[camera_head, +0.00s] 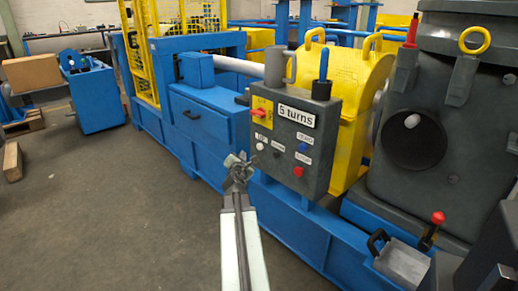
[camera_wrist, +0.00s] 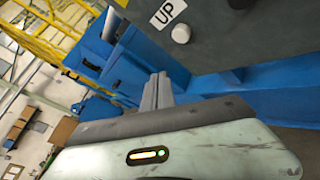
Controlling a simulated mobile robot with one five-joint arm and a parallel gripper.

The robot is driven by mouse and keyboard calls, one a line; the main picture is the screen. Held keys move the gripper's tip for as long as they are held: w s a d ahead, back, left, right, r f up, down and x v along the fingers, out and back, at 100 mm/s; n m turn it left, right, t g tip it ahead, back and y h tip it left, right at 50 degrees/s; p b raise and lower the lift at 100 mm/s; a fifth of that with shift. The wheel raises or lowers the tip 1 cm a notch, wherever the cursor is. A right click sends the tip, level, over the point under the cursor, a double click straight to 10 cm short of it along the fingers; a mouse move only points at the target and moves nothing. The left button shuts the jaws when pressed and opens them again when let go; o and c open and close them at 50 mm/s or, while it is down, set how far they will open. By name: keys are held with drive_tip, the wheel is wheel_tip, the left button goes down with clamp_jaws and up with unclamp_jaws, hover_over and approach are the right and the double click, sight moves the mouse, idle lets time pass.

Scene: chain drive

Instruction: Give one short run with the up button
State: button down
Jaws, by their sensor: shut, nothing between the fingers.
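A dark grey control box (camera_head: 322,140) stands in front of the machine. Its white up button (camera_head: 260,146) is at the lower left of its face, under a small label. In the wrist view the UP label (camera_wrist: 168,13) and the white button (camera_wrist: 181,33) show near the top edge. My gripper (camera_head: 238,163) is to the left of the box and a little below the button in the head view. In the wrist view its fingers (camera_wrist: 157,90) are together and empty. They appear apart from the button, which shows above and right of their tips.
The box also carries a red switch on a yellow plate (camera_head: 262,112), a "turns" sign (camera_head: 296,116), a blue button (camera_head: 303,147) and a red button (camera_head: 299,171). A blue machine frame (camera_head: 215,150) runs behind.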

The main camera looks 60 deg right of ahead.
drive_tip(key=shift+s+d, duration=0.3)
drive_tip(key=shift+d, duration=0.6)
drive_tip(key=shift+s+d, duration=0.3)
drive_tip(key=shift+d, duration=0.65)
drive_tip(key=shift+s+d, duration=0.3)
drive_tip(key=shift+d, duration=0.6)
drive_tip(key=shift+d, duration=0.1)
drive_tip(key=shift+s+d, duration=0.1)
drive_tip(key=shift+d, duration=0.2)
drive_tip(key=shift+s+d, duration=0.15)
drive_tip(key=shift+d, duration=0.35)
idle(1.8)
idle(1.3)
drive_tip(key=shift+w+a, duration=0.3)
drive_tip(key=shift+a, duration=0.6)
drive_tip(key=shift+w+a, duration=0.25)
drive_tip(key=shift+a, duration=0.55)
drive_tip(key=shift+w+a, duration=0.3)
drive_tip(key=shift+a, duration=0.5)
drive_tip(key=shift+w+a, duration=0.25)
drive_tip(key=shift+a, duration=0.55)
